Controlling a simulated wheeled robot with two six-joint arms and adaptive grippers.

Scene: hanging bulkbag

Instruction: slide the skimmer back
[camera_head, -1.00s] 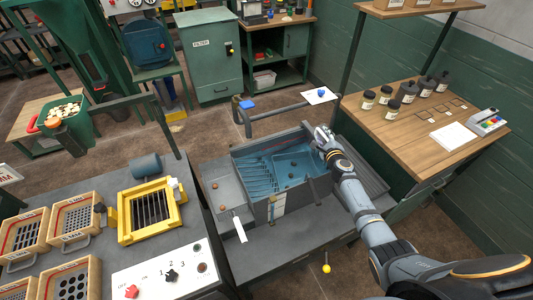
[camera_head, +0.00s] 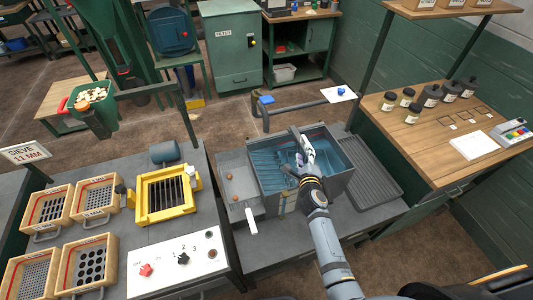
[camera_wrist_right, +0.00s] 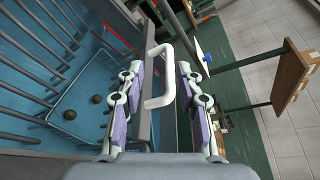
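The blue-lined tank (camera_head: 335,177) stands on the grey bench in the head view. A grey bar with a white U-shaped handle (camera_wrist_right: 160,75), seemingly the skimmer, shows in the right wrist view. My right gripper (camera_wrist_right: 160,100) has its fingers apart on either side of this handle, with gaps visible. In the head view my right gripper (camera_head: 301,167) is over the tank and hides part of the bar and handle. My left gripper is not in view.
A grey side tray (camera_head: 233,178) adjoins the tank on the left, and a ribbed drain board (camera_head: 368,170) on the right. A yellow sieve frame (camera_head: 167,196) and control panel (camera_head: 178,265) are further left. A wooden shelf table (camera_head: 440,135) with jars stands at right.

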